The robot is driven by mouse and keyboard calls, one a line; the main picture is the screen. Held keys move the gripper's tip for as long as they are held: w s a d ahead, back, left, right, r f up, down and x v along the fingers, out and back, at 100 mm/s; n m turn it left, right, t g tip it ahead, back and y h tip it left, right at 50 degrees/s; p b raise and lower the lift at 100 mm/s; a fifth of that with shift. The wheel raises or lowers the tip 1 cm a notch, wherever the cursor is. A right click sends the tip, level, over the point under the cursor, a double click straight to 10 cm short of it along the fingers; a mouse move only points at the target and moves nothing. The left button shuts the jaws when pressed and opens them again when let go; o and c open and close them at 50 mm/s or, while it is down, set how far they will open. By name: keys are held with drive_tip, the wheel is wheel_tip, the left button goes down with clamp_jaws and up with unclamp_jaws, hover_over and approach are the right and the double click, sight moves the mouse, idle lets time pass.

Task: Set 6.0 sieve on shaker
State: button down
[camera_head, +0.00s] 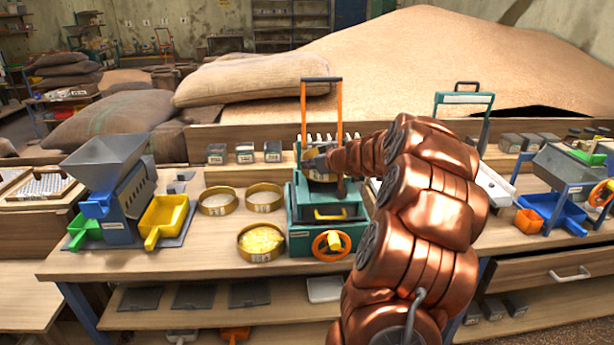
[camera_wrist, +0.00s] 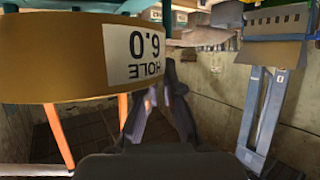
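The 6.0 sieve, a gold-brown ring with a white "HOLE 6.0" label, fills the upper left of the wrist view (camera_wrist: 55,55), its label upside down. My gripper (camera_wrist: 163,85) is at the right edge of its wall and appears shut on it; the sieve partly hides one finger. In the head view my gripper (camera_head: 318,163) is over the top of the green shaker (camera_head: 300,212), and the sieve (camera_head: 322,178) shows only partly below it. I cannot tell whether the sieve touches the deck. The shaker has an orange upright handle and an orange handwheel.
Two sieves (camera_head: 218,201) (camera_head: 263,197) and one with yellow contents (camera_head: 261,242) stand left of the shaker. A hopper machine (camera_head: 110,175) with yellow and green bins is farther left. Small labelled blocks (camera_head: 245,152) line the back shelf. The bench front (camera_head: 180,262) is clear.

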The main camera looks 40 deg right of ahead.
sight(312, 174)
drive_tip(key=shift+f, duration=1.95)
drive_tip(key=shift+f+b, duration=0.25)
drive_tip(key=shift+b, duration=0.05)
drive_tip(key=c, duration=1.3)
unclamp_jaws()
drive_tip(key=shift+r+p, duration=0.25)
drive_tip(key=shift+p, duration=0.1)
drive_tip(key=shift+r+p, duration=0.2)
drive_tip(key=shift+p, duration=0.15)
drive_tip(key=b+v, duration=0.3)
drive_tip(key=v, duration=0.9)
drive_tip(key=shift+a+f, duration=0.1)
drive_tip(key=shift+f, duration=0.05)
